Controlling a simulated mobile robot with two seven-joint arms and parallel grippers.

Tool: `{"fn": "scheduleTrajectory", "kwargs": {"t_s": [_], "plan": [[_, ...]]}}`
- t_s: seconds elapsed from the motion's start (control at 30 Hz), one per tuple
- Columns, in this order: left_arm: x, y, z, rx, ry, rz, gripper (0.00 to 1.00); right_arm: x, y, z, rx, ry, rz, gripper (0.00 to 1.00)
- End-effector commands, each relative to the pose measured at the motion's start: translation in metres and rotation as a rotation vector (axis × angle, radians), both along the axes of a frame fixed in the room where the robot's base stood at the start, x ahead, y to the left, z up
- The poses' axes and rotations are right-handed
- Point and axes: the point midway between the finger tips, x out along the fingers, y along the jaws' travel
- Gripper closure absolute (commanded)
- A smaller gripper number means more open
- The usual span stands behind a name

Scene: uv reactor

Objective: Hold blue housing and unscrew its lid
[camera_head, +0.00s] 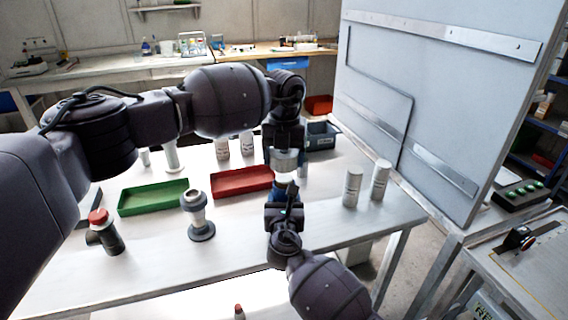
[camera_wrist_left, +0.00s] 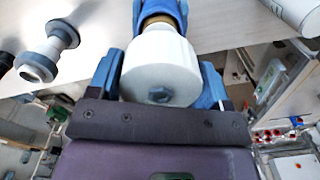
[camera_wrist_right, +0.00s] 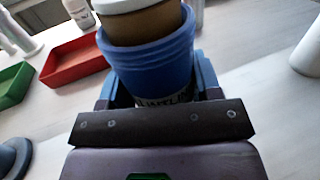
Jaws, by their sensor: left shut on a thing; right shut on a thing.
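The blue housing (camera_wrist_right: 155,70) stands upright on the white table, with a brown band and a white lid (camera_wrist_right: 118,4) above it in the right wrist view. My right gripper (camera_head: 284,212) is shut around the blue housing from the near side. My left gripper (camera_head: 285,150) is above it, pointing down, shut on the white lid, which fills the space between its fingers in the left wrist view (camera_wrist_left: 160,68). The brown part shows between lid and housing. In the head view the grippers hide much of the housing.
A green tray (camera_head: 153,212) and a red tray (camera_head: 213,191) lie left of the housing. A grey-white flanged fitting (camera_head: 197,216) and a dark pipe piece with red cap (camera_head: 104,231) stand nearer. Two white canisters (camera_head: 352,187) stand right. A dark grey bin (camera_head: 322,148) is behind.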

Motion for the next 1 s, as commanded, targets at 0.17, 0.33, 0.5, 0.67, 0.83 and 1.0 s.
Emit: {"fn": "scheduleTrajectory", "kwargs": {"t_s": [0.17,0.33,0.5,0.67,0.83,1.0], "plan": [[0.000,0.000,-0.001,0.000,0.000,0.000,0.56,0.000,0.000,-0.001,-0.001,0.001,0.000,0.36],[0.000,0.000,-0.001,0.000,0.000,0.000,0.56,0.000,0.000,0.000,0.000,0.000,0.000,0.12],[0.000,0.000,-0.001,0.000,0.000,0.000,0.56,0.000,0.000,0.000,0.000,0.000,0.000,0.12],[0.000,0.000,0.002,0.000,-0.002,0.000,0.56,-0.003,0.000,0.000,0.000,0.000,0.000,0.12],[-0.001,0.000,0.016,0.000,-0.015,0.001,0.56,-0.020,0.000,0.002,0.000,-0.002,0.001,0.12],[-0.002,0.000,0.034,0.000,-0.031,0.001,0.56,-0.050,0.000,0.003,0.001,-0.002,0.000,0.12]]}}
